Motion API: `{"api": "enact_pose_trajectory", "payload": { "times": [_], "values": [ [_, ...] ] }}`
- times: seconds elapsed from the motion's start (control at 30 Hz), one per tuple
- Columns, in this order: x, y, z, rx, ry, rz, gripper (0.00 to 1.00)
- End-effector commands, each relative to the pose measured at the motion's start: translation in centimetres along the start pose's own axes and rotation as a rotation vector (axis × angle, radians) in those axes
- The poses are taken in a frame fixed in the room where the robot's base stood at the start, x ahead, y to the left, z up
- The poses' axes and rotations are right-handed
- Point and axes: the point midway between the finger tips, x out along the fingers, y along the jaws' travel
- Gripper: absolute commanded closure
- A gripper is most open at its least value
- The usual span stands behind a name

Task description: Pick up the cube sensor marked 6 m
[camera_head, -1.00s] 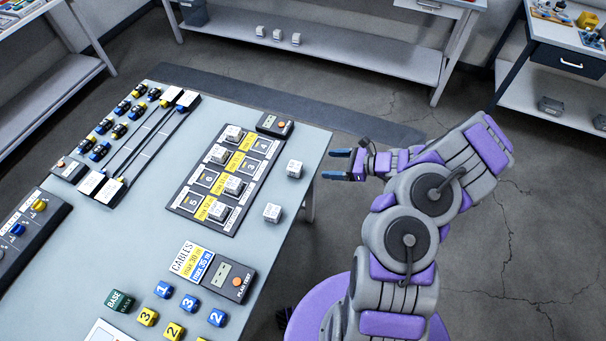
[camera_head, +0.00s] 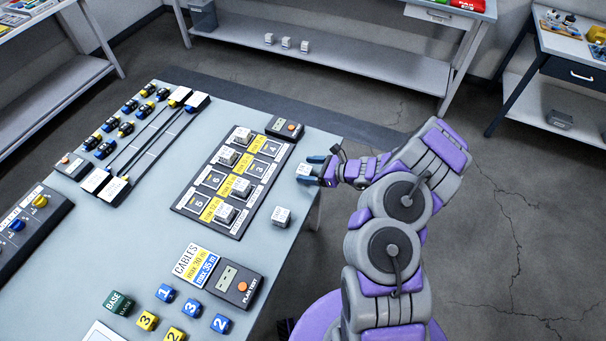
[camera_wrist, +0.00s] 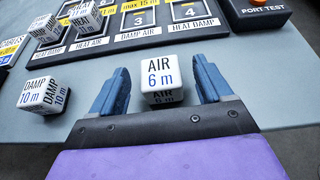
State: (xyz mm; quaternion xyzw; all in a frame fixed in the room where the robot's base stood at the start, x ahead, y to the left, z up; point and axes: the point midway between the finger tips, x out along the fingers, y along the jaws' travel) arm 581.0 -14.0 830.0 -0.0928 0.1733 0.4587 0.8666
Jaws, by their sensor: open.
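The white cube sensor marked "AIR 6 m" (camera_wrist: 161,77) sits on the table in the wrist view.
A dark sensor board (camera_head: 188,205) with numbered slots holds several white cubes, left of my gripper. A port test device (camera_head: 284,128) lies beyond.

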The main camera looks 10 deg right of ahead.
Motion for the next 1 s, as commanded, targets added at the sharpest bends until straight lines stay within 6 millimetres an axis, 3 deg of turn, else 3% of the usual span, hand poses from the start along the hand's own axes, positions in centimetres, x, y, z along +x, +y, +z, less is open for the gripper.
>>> {"api": "enact_pose_trajectory", "payload": {
  "times": [0.33, 0.67, 1.0],
  "values": [
    [4.4, 0.3, -0.6, 0.000, 0.001, 0.003, 0.21],
    [4.9, 0.3, -0.3, 0.000, 0.001, 0.000, 0.22],
    [4.8, 0.2, -0.4, 0.001, 0.000, 0.000, 0.55]
  ]
}}
